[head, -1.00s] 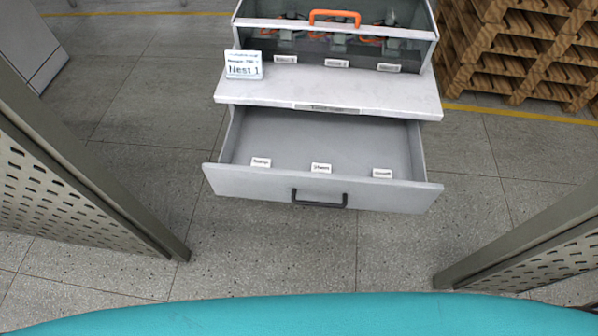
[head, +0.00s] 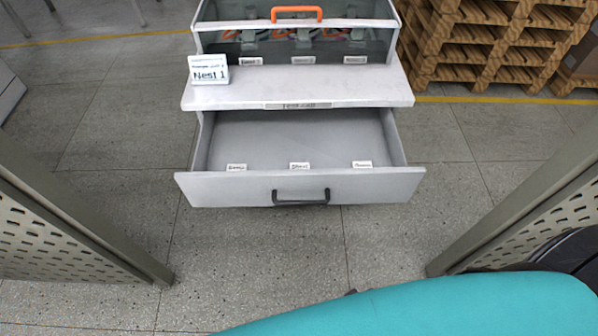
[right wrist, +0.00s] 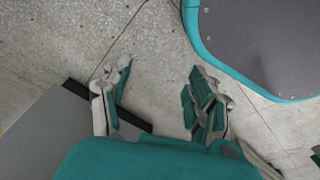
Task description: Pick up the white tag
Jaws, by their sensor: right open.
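Several white tags with dark print show in the head view. The largest, reading "Nest 1" (head: 208,71), stands at the left end of the cabinet's white ledge. Small white tags sit along the open drawer's front: left (head: 236,167), middle (head: 299,166) and right (head: 362,164). More small labels (head: 303,60) line the clear-fronted compartment above. I cannot tell which one the task means. My right gripper (right wrist: 160,90) is open and empty in the right wrist view, above the floor, with no tag near it. My left gripper is not in view.
The drawer (head: 298,188) is pulled out, with a dark handle; its inside looks otherwise empty. An orange handle (head: 296,13) tops the compartment. Perforated panels stand at left (head: 60,235) and right (head: 530,220), with clear floor between. Wooden pallets (head: 480,45) are stacked at back right.

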